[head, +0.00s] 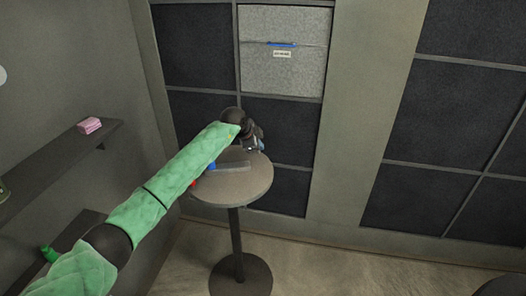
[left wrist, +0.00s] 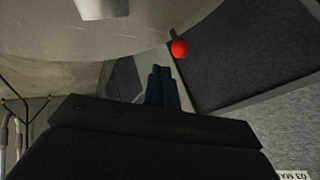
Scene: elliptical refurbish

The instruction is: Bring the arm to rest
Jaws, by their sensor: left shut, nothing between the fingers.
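My left arm, in green padded covering, reaches from the lower left across the head view. Its dark left gripper (head: 255,142) is over the far part of the small round table (head: 255,187). In the left wrist view, the fingers of the left gripper (left wrist: 162,80) are together with nothing between them. My right gripper is not in view.
A red ball (left wrist: 179,48) shows near the table edge (left wrist: 150,35) in the left wrist view. A grey bar (head: 233,165) and a blue item (head: 211,166) are on the table, partly hidden. Dark shelving with a grey box (head: 285,70) stands behind. Left shelves hold a pink item (head: 89,125).

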